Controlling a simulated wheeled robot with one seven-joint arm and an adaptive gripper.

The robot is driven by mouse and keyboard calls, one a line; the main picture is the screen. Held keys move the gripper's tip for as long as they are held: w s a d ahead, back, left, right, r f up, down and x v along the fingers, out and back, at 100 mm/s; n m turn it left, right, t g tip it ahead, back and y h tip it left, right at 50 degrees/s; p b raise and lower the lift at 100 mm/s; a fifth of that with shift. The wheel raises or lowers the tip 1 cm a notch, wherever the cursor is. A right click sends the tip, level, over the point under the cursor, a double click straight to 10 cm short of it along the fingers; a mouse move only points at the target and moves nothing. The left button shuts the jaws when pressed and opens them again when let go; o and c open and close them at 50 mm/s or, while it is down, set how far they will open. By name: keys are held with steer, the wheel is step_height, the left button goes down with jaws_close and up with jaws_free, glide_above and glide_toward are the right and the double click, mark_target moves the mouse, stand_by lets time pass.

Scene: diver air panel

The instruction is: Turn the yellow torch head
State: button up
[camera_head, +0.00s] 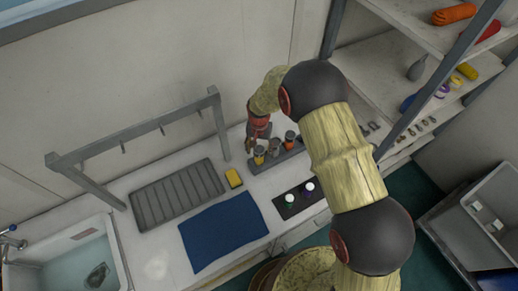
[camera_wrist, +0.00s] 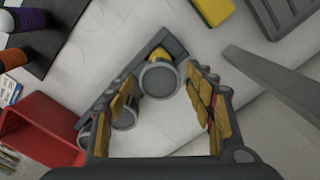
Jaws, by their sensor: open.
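The yellow torch (camera_head: 259,155) stands upright at the left end of a grey holder (camera_head: 262,166) on the counter. In the wrist view its round grey head (camera_wrist: 159,80) faces the camera, with yellow (camera_wrist: 159,54) showing behind it. My gripper (camera_wrist: 163,88) is open, its fingers apart on the left and right sides of this head. I cannot tell whether either finger touches it. In the head view my gripper (camera_head: 254,141) is close above and behind the yellow torch. Two other torches (camera_wrist: 124,118) (camera_wrist: 84,138) stand in the same holder, partly behind the left finger.
A grey rail frame (camera_head: 219,125) stands left of the holder; its bar (camera_wrist: 275,76) shows close on the wrist view's right. A yellow sponge (camera_head: 233,178) lies by a ribbed grey mat (camera_head: 178,194). A red bin (camera_wrist: 45,128) is near the other torches. A blue cloth (camera_head: 222,231) lies in front.

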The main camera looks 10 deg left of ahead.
steer(key=shift+f, duration=0.4)
steer(key=c, duration=1.2)
steer(key=shift+o, duration=0.2)
